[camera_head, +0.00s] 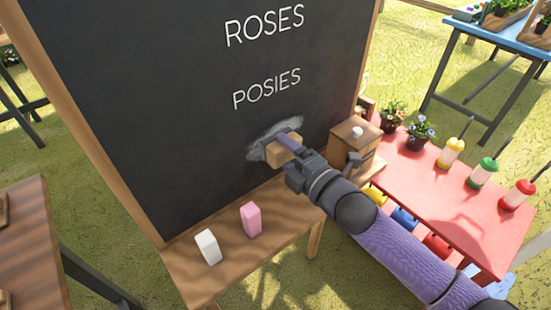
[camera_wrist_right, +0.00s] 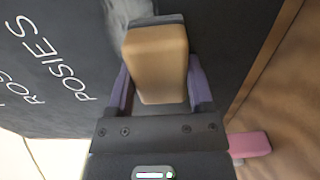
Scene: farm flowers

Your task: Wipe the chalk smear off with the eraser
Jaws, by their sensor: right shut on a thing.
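A grey-white chalk smear (camera_head: 258,152) is on the black chalkboard (camera_head: 150,120), below the word POSIES. It also shows in the right wrist view (camera_wrist_right: 125,15), partly hidden behind the eraser. My right gripper (camera_head: 288,158) is shut on the eraser (camera_head: 279,152), a tan wooden block with a dark grey strip on its board side. In the right wrist view the eraser (camera_wrist_right: 157,62) sits between the two fingers, with its dark strip toward the board. The eraser is over the smear; I cannot tell for certain whether it touches the board. My left gripper is not in view.
A white block (camera_head: 207,247) and a pink block (camera_head: 251,219) stand on the wooden ledge (camera_head: 265,255) below the board. A wooden box (camera_head: 352,150) stands right of the gripper. A red table (camera_head: 455,200) with flowerpots and bottles is at the right.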

